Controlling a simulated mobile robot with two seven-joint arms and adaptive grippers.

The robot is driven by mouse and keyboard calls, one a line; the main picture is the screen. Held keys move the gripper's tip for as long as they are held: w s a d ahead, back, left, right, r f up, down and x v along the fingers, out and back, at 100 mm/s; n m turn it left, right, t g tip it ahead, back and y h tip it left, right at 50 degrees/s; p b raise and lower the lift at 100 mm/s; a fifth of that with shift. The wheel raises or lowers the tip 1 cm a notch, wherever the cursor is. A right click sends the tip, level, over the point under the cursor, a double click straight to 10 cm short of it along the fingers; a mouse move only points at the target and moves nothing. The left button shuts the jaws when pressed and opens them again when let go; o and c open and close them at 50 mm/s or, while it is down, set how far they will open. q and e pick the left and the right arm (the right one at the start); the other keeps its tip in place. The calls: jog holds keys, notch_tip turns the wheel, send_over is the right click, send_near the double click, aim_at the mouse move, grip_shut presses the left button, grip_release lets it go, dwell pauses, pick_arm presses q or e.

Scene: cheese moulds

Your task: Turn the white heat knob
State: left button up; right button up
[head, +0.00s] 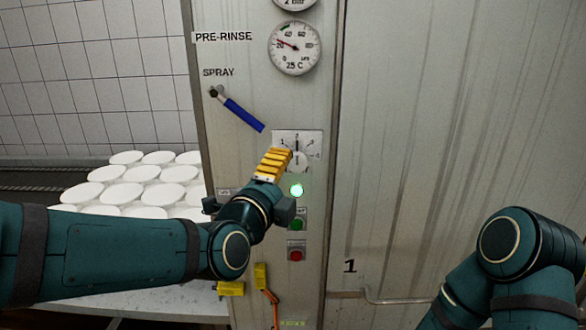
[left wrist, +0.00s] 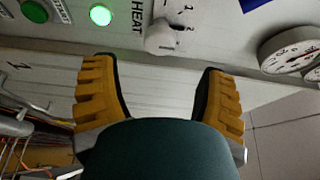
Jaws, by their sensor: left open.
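The white heat knob (head: 299,161) sits on a small dial plate with numbers on the steel panel, above the green light. The knob also shows in the left wrist view (left wrist: 163,38), beside the word HEAT. My left gripper (head: 281,155) is right by the knob, and its yellow finger covers the left part of the dial plate. In the left wrist view my left gripper (left wrist: 160,70) is open and empty, with the knob ahead of the gap between its fingers. I cannot tell whether a finger touches the panel. My right gripper is outside the frames.
Below the knob are a lit green light (head: 296,190), a green button (head: 297,224) and a red button (head: 296,255). A blue-handled spray lever (head: 240,113) is up left, and a temperature gauge (head: 295,47) above. White moulds (head: 123,194) stand at left.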

pick_arm(q)
jog(key=shift+v, duration=2)
jog(key=a+f+n+g+y+b, duration=0.2)
jog(key=f+n+g, duration=0.3)
jog(key=f, duration=1.2)
jog(key=a+f+n+g+y+b, duration=0.15)
jog(key=f+n, duration=0.55)
jog(key=f, duration=1)
jog(key=s+a+f+n+g+b, duration=0.1)
jog(key=s+f+n+g, duration=0.3)
jog(key=f, duration=0.7)
jog(key=s+a+f+n+g+b, duration=0.1)
jog(key=s+f+n+g+b, duration=0.2)
jog(key=s+f+n, duration=0.5)
notch_tip(320, 180, down, 5)
jog(key=shift+s+a+r+n+g, duration=0.15)
jog(key=shift+s+a+n+g, duration=0.15)
jog(key=shift+s+g, duration=0.4)
jog(key=shift+s+h, duration=0.1)
jog(key=shift+h, duration=0.15)
